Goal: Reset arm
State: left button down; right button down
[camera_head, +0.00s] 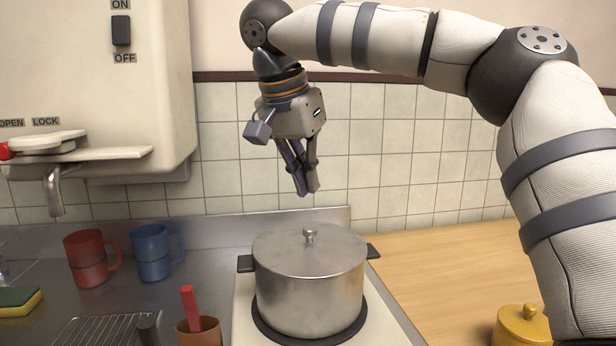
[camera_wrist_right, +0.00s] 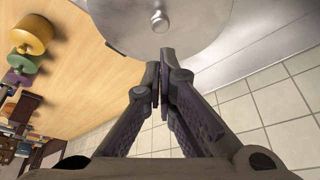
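My right arm (camera_head: 565,180) comes in from the right and arches over the stove. My right gripper (camera_head: 306,192) hangs with its fingers down, apart from and above the steel pot (camera_head: 308,290). Its fingertips are together, with nothing held. In the right wrist view, the fingers (camera_wrist_right: 161,80) nearly meet below the pot lid's knob (camera_wrist_right: 160,21). The pot stands upright on the burner with its lid (camera_head: 285,250) on. My left gripper is in neither view.
A red cup (camera_head: 88,262) and a blue cup (camera_head: 152,255) stand on the steel counter. A brown pot (camera_head: 205,333) with a red handle stands in front. A yellow lidded jar (camera_head: 522,328) is on the wooden counter (camera_head: 440,260), mostly clear. A white wall unit (camera_head: 90,90) is upper left.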

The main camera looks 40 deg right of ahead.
aim_at(312, 226)
jog(key=shift+f, duration=0.1)
dwell(0.6)
jog(key=shift+f, duration=2.85)
notch_tip(312, 226, up, 7)
dwell(0.5)
